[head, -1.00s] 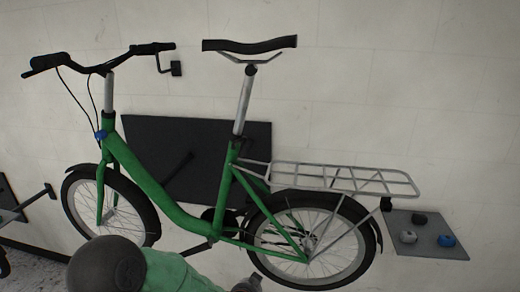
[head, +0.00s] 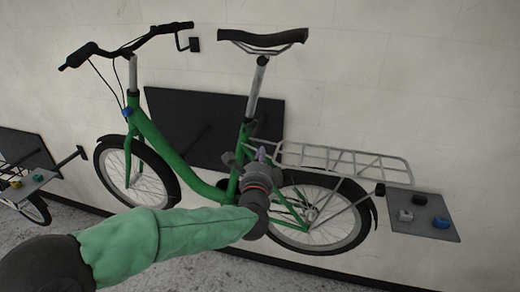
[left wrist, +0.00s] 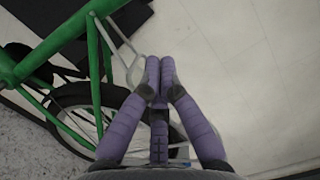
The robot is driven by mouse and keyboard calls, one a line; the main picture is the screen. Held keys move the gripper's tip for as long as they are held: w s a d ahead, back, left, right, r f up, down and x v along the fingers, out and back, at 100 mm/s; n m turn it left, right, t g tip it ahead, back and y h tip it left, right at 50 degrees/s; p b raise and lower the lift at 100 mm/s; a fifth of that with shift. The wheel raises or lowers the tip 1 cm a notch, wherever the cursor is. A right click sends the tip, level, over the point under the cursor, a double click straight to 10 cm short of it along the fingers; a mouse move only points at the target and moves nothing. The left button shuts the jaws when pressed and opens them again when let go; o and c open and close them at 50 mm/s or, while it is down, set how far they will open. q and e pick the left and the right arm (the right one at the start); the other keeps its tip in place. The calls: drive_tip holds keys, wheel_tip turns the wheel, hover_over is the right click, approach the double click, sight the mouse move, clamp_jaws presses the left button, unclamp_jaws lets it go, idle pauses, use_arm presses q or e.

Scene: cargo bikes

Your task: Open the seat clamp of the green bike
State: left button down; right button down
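The green bike (head: 160,150) hangs or stands against the light wall, its black seat (head: 262,40) on a silver seat post (head: 257,88). The seat clamp (head: 248,121) is a small dark collar where the post enters the green seat tube; its lever cannot be made out. My left gripper (head: 260,155) is just below and right of the clamp, in front of the seat tube and rack front, apparently apart from the clamp. In the left wrist view its purple fingers (left wrist: 160,78) meet at the tips, with nothing seen between them. Green frame tubes (left wrist: 55,42) lie left of them. My right gripper is out of view.
The silver rear rack (head: 345,160) extends right of my left gripper, above the rear wheel (head: 320,222). A dark panel (head: 185,115) is behind the frame. A grey shelf (head: 415,230) with small items is at right. Another bike's wheel (head: 35,210) shows at left.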

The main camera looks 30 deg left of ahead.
sight(245, 131)
use_arm(q)
drive_tip(key=w+a+r+p, duration=0.1)
drive_tip(key=w+a, duration=0.5)
drive_tip(key=a, duration=0.1)
drive_tip(key=shift+w+r+p, duration=0.15)
drive_tip(key=shift+w+p, duration=0.2)
drive_tip(key=shift+w, duration=0.1)
drive_tip(key=shift+s+a+r+m+h+b, duration=0.1)
drive_tip(key=shift+s+a+m+h+b, duration=0.1)
drive_tip(key=shift+a+m+h+b, duration=0.3)
drive_tip(key=shift+s+a+r+m+h+b, duration=0.15)
drive_tip(key=shift+a+h+b, duration=0.15)
drive_tip(key=shift+a+b, duration=0.35)
drive_tip(key=shift+r, duration=0.1)
